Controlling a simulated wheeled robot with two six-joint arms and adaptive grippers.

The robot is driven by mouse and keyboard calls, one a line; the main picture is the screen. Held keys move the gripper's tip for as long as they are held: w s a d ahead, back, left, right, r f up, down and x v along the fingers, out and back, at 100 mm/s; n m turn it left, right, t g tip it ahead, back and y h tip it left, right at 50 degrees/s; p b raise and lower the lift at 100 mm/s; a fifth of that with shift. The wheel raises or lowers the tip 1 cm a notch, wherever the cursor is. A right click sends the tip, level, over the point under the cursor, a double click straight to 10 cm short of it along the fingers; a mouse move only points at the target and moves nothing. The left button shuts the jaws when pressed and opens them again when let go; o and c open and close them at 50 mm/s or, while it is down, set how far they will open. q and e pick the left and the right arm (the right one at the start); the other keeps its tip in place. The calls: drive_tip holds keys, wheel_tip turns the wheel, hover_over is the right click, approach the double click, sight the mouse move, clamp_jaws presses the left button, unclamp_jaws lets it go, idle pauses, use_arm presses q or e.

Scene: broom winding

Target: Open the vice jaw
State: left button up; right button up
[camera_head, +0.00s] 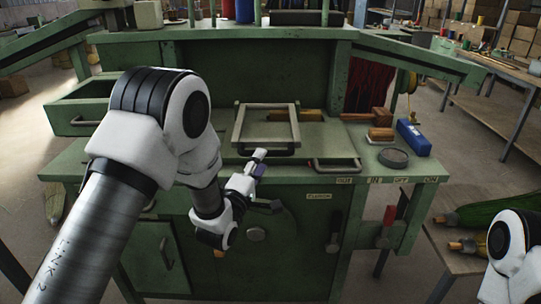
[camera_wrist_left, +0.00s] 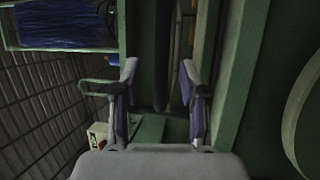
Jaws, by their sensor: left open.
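The vice jaw cannot be told apart for certain; a pale rectangular frame (camera_head: 267,126) with a dark front handle lies on the green machine's top (camera_head: 215,150). My left gripper (camera_head: 268,181) is in front of the machine's front edge, below that frame, with purple pads apart. In the left wrist view, the left gripper (camera_wrist_left: 157,72) is open and nothing is clasped between its fingers. Dark upright bars (camera_wrist_left: 162,45) show beyond the fingertips. My right arm shows at the lower right; its gripper is out of sight.
A blue box (camera_head: 413,137), brushes (camera_head: 381,134) and a round dark tin (camera_head: 394,157) sit at the right of the top.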

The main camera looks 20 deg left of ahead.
use_arm(q)
drive_tip(key=x, duration=0.4)
drive_tip(key=shift+w, duration=0.4)
clamp_jaws()
drive_tip(key=shift+p, duration=0.3)
